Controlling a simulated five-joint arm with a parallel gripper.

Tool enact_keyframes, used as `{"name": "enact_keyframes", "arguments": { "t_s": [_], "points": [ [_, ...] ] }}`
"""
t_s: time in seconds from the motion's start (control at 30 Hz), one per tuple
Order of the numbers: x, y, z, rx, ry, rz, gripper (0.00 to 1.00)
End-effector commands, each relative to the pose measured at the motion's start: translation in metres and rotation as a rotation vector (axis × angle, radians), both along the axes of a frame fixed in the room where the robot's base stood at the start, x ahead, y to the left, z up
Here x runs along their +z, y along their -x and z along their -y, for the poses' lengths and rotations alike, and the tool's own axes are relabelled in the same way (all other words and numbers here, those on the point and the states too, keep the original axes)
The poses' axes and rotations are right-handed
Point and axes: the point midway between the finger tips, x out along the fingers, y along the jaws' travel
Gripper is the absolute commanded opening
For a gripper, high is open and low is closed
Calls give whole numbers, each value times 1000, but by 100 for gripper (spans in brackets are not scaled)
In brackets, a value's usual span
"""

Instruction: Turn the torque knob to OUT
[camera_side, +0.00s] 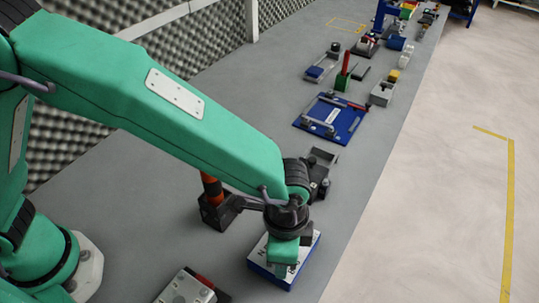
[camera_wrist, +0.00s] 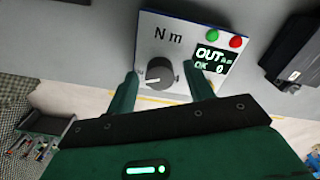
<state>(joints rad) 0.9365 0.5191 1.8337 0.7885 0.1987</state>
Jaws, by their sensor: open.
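The torque unit is a white-faced blue box; in the side view it (camera_side: 300,262) sits on the bench below my gripper (camera_side: 288,247). In the wrist view its face (camera_wrist: 170,20) is marked "N m". The dark torque knob (camera_wrist: 164,72) has a white pointer mark toward its lower left. A small display (camera_wrist: 210,60) reads "OUT" with a smaller line that looks like "OK 0". My gripper (camera_wrist: 160,73) is open, its green fingers on either side of the knob. I cannot tell whether they touch it. The knob is hidden in the side view.
A red button (camera_wrist: 236,42) and a green button (camera_wrist: 208,37) are beside the display. A black holder with an orange-handled tool (camera_side: 212,195) stands left of the unit. A grey and red device (camera_side: 190,288) lies at the front. A blue tray (camera_side: 330,118) is farther back.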

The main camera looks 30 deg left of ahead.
Motion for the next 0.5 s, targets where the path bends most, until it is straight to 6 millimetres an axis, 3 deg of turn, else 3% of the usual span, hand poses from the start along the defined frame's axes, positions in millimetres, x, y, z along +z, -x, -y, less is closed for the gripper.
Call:
{"name": "enact_keyframes", "arguments": {
  "t_s": [0.27, 0.5],
  "points": [
    [14, 0, 1, 0, 1, 2, 53],
    [45, 0, 1, 0, 2, 2, 53]
  ]
}}
